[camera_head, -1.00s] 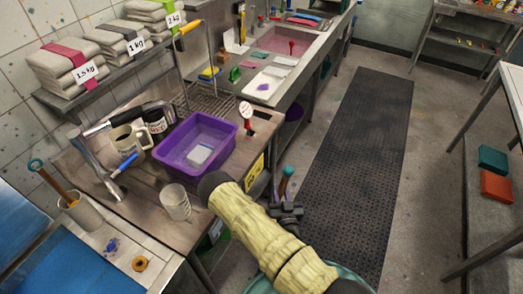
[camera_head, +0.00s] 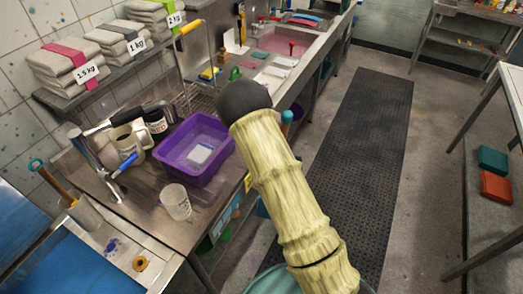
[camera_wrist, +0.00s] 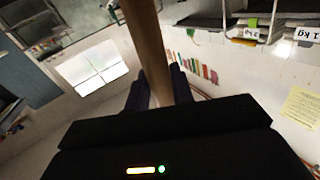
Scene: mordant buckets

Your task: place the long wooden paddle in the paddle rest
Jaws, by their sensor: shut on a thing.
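The long wooden paddle (camera_wrist: 148,45) stands as a brown shaft between the two dark fingers of my gripper (camera_wrist: 158,88) in the wrist view. My gripper is shut on it. In the head view only the paddle's teal-capped end (camera_head: 287,117) shows beside my pale-sleeved arm; my arm hides the gripper and the rest of the shaft. The paddle's lower end is out of sight. A grey pot (camera_head: 88,216) at the left holds another wooden tool with a teal ring (camera_head: 36,164). I cannot tell which thing is the paddle rest.
A sink (camera_head: 278,40) lies beyond. A dark floor mat (camera_head: 370,150) to the right is clear. A steel table (camera_head: 490,110) stands at far right.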

